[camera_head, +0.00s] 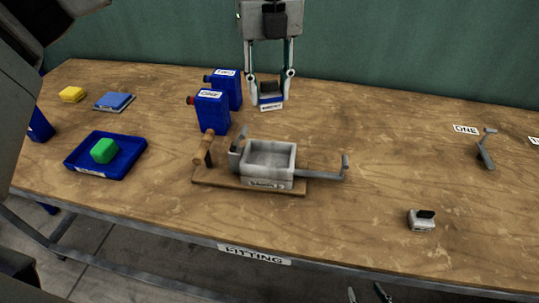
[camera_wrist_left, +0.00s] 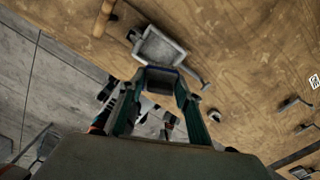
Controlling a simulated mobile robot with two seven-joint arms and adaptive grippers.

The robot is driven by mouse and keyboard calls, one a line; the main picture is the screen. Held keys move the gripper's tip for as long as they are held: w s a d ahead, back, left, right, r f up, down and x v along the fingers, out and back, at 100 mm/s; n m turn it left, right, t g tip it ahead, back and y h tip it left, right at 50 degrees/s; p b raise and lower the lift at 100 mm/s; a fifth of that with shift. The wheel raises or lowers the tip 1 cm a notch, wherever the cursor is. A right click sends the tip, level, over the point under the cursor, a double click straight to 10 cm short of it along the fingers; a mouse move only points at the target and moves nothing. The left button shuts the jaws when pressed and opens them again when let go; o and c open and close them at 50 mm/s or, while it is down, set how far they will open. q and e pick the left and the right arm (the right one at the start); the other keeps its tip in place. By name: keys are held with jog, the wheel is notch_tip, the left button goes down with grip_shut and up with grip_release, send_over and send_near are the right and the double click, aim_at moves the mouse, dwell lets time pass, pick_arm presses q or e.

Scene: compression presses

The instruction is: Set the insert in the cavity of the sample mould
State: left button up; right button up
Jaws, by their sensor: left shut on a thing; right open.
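The sample mould (camera_head: 268,182) is a grey open-topped box on a wooden board at mid-table, and its cavity looks empty. It also shows in the left wrist view (camera_wrist_left: 142,51).
Two blue bottles (camera_head: 212,112) (camera_head: 227,88) stand behind the mould. A blue tray (camera_head: 132,168) with a green block (camera_head: 104,150) is at left. A metal lever (camera_head: 330,174) juts right from the mould. A small white-and-black object (camera_head: 421,220) lies front right. The table right of centre is mostly clear.

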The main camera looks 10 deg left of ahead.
pick_arm(q)
notch_tip(320, 180, down, 18)
jog(key=shift+r, duration=0.1)
dwell(0.4)
jog(key=o, duration=0.9)
jog(key=shift+f, duration=0.2)
jog(key=shift+r, duration=0.1)
notch_tip(320, 180, up, 12)
jog(key=shift+a+r, duration=0.1)
jog(key=shift+s, duration=0.1)
